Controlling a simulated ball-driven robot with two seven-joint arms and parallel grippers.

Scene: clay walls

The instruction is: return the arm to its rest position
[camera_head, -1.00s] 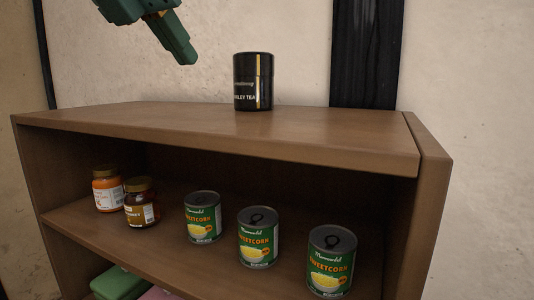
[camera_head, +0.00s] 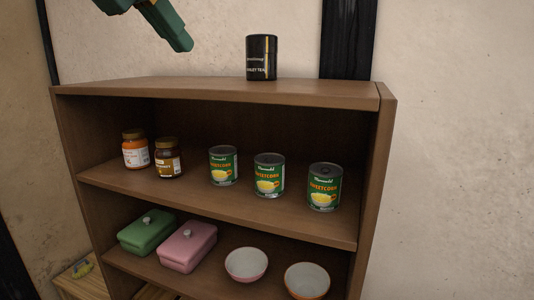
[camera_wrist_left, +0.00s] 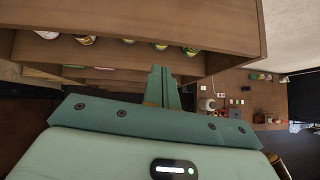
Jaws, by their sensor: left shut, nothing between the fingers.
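My left gripper (camera_head: 184,44) is at the top of the head view, left of the black tea tin (camera_head: 261,58) that stands upright on top of the shelf unit. The gripper is apart from the tin and holds nothing. In the left wrist view its green fingers (camera_wrist_left: 162,88) are together, with the shelf unit beyond them. My right gripper is in neither view.
The brown shelf unit (camera_head: 225,88) holds two jars (camera_head: 136,150) and sweetcorn cans (camera_head: 269,175) on its upper shelf. Below are a green box (camera_head: 147,232), a pink box (camera_head: 188,246) and two bowls (camera_head: 246,264). Bare wall (camera_head: 460,120) lies to the right.

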